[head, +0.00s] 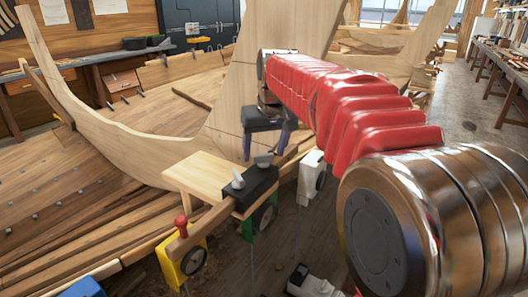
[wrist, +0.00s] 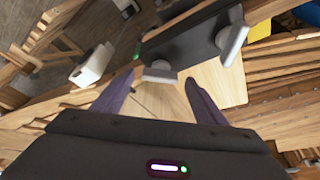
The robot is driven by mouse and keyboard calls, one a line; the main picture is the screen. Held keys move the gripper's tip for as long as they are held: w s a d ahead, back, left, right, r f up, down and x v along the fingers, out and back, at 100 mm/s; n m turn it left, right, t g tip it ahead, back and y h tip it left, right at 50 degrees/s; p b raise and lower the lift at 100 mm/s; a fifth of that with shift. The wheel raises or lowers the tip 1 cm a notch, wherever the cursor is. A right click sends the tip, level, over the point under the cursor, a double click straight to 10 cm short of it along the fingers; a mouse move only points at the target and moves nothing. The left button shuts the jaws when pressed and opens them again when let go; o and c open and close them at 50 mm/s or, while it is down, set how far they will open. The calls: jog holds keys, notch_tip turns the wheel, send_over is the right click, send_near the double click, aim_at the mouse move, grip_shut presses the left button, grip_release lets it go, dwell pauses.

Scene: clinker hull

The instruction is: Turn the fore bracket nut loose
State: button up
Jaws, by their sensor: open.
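A black bracket (head: 252,192) sits on a wooden rail beside a pale board. It carries two grey winged nuts: one nearer my gripper (head: 263,160), also in the wrist view (wrist: 160,73), and one further left (head: 237,180), at upper right in the wrist view (wrist: 232,40). Which nut is the fore one is not marked. My gripper (head: 263,156) is open, with purple fingers pointing down, and shows in the wrist view too (wrist: 152,84). The nearer nut appears between the fingertips, apart from both; I cannot tell how far below them it lies.
A white clamp (head: 312,175) stands right of the bracket. A green clamp (head: 262,220) is below it. A yellow clamp (head: 183,262) with a red knob is to the left. The pale board (head: 200,176) and a tall curved plank (head: 85,120) lie behind.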

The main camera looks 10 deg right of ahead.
jog(key=shift+w+f, duration=0.15)
jog(key=shift+f, duration=0.25)
jog(key=shift+c, duration=0.2)
jog(key=c, duration=1)
jog(key=shift+n+y, duration=0.3)
jog(key=shift+n, duration=0.2)
jog(key=n, duration=0.2)
jog(key=n+y, duration=0.1)
jog(key=n, duration=0.1)
jog(key=shift+w+d+g, duration=0.1)
jog(key=shift+d+g, duration=0.1)
jog(key=shift+g, duration=0.1)
jog(key=shift+d+n+g+y, duration=0.1)
jog(key=shift+n+g+y, duration=0.25)
jog(key=shift+n, duration=0.8)
jog(key=shift+n+g+y, duration=0.15)
jog(key=shift+n+y, duration=0.4)
jog(key=shift+n, duration=0.6)
jog(key=shift+r, duration=0.1)
